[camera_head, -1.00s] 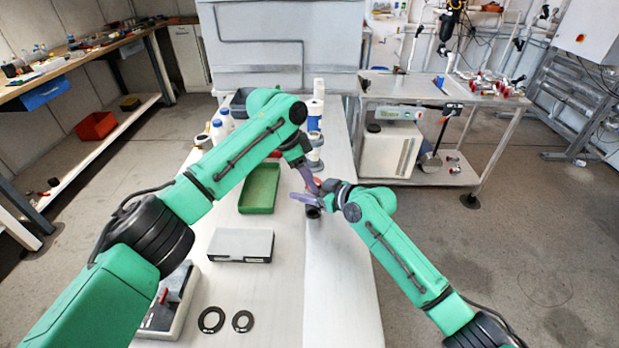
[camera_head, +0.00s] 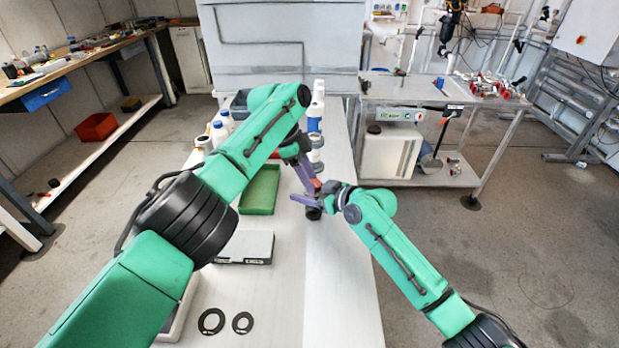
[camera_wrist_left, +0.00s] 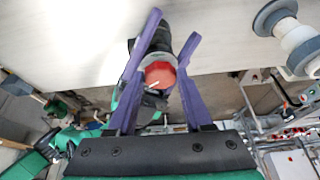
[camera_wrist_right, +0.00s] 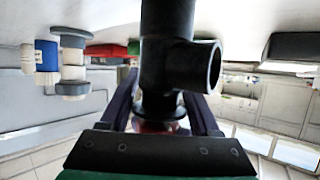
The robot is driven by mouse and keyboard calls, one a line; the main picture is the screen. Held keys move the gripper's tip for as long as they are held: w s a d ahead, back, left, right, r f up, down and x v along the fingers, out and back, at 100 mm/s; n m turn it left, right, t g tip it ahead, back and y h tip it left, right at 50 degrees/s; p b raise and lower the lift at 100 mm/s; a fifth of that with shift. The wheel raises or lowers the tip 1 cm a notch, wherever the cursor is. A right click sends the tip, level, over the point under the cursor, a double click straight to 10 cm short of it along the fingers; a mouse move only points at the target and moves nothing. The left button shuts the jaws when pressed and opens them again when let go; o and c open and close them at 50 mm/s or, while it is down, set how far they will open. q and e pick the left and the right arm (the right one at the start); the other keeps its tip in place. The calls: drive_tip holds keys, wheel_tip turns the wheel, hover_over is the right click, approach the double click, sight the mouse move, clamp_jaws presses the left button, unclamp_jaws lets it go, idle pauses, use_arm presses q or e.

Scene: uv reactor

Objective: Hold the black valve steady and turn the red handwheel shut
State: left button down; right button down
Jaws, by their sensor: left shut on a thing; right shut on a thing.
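The black valve (camera_head: 313,214) stands near the table's right edge, with the red handwheel (camera_head: 317,183) on top. The left wrist view shows the handwheel (camera_wrist_left: 160,74) between the purple fingers of my left gripper (camera_wrist_left: 172,45), which is shut on it from above. My right gripper (camera_head: 318,200) comes in from the right and is shut on the valve's black body, which fills the middle of the right wrist view (camera_wrist_right: 167,60), a round side port facing right. The fingers partly hide the valve in the head view, and its exact grip contact is hidden.
A green tray (camera_head: 260,190) and a grey flat box (camera_head: 246,247) lie left of the valve. Bottles (camera_head: 314,118) stand behind it. Two black rings (camera_head: 211,321) lie at the front. The right front table surface is clear.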

use_arm(q)
drive_tip(key=c, duration=0.6)
unclamp_jaws()
drive_tip(key=v, duration=0.7)
drive_tip(key=shift+a+r, duration=0.15)
drive_tip(key=shift+r, duration=0.15)
